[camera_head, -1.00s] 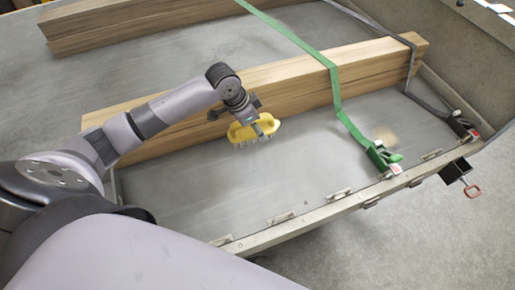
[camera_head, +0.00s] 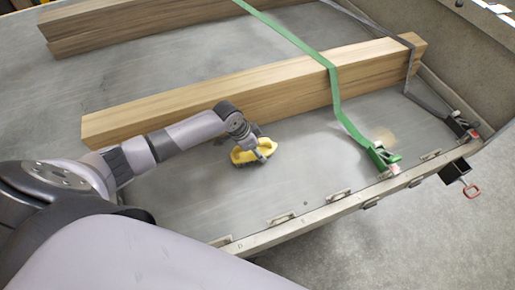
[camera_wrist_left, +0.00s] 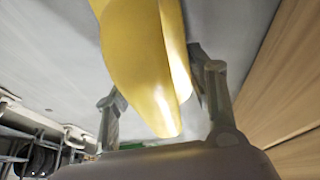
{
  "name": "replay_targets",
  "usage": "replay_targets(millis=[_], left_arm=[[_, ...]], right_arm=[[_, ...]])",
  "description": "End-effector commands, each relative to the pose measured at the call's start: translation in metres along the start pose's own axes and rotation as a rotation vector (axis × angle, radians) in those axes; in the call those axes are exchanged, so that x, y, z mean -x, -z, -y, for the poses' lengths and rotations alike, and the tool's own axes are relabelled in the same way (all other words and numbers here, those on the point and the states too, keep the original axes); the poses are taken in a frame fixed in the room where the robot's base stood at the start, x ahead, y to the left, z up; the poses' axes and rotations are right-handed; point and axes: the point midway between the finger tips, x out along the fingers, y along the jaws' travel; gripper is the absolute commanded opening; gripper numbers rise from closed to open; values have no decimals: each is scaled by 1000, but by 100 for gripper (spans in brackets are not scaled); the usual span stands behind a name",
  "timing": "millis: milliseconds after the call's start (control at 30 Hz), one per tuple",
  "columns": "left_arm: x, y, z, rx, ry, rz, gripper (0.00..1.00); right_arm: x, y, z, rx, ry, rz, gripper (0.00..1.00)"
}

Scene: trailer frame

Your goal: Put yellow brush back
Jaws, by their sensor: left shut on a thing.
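The yellow brush (camera_head: 243,156) has a yellow body with dark bristles below. In the head view it is low over the grey trailer bed (camera_head: 290,180), in front of the wooden beams; I cannot tell whether its bristles touch the bed. My left gripper (camera_head: 261,153) is shut on the brush from above. In the left wrist view the yellow brush (camera_wrist_left: 145,60) fills the middle, between the fingers of my left gripper (camera_wrist_left: 155,95). My right gripper is not in view.
Long wooden beams (camera_head: 290,85) lie behind the brush. A green strap (camera_head: 333,85) crosses them to a green ratchet (camera_head: 383,156). A dark strap (camera_head: 411,68) is at the right. The trailer's metal edge (camera_head: 300,222) runs along the front. The bed in front of the beams is mostly clear.

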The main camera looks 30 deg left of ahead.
Motion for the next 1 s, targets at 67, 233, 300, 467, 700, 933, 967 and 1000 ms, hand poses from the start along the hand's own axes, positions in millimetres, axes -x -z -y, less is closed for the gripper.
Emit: replay_targets(millis=[67,233,300,467,700,933,967,1000], left_arm=[[-1,0,0,0,0,0,25],[-3,-1,0,0,0,0,57],[-3,-1,0,0,0,0,62],[-2,-1,0,0,0,0,71],[-2,-1,0,0,0,0,71],[14,0,1,-2,1,-2,71],[19,0,1,-2,2,-1,71],[27,0,1,-2,1,-1,71]], right_arm=[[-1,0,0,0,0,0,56],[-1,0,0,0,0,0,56],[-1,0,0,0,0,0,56],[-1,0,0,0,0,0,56],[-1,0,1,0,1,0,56],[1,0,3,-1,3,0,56],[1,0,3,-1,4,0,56],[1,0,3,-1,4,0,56]])
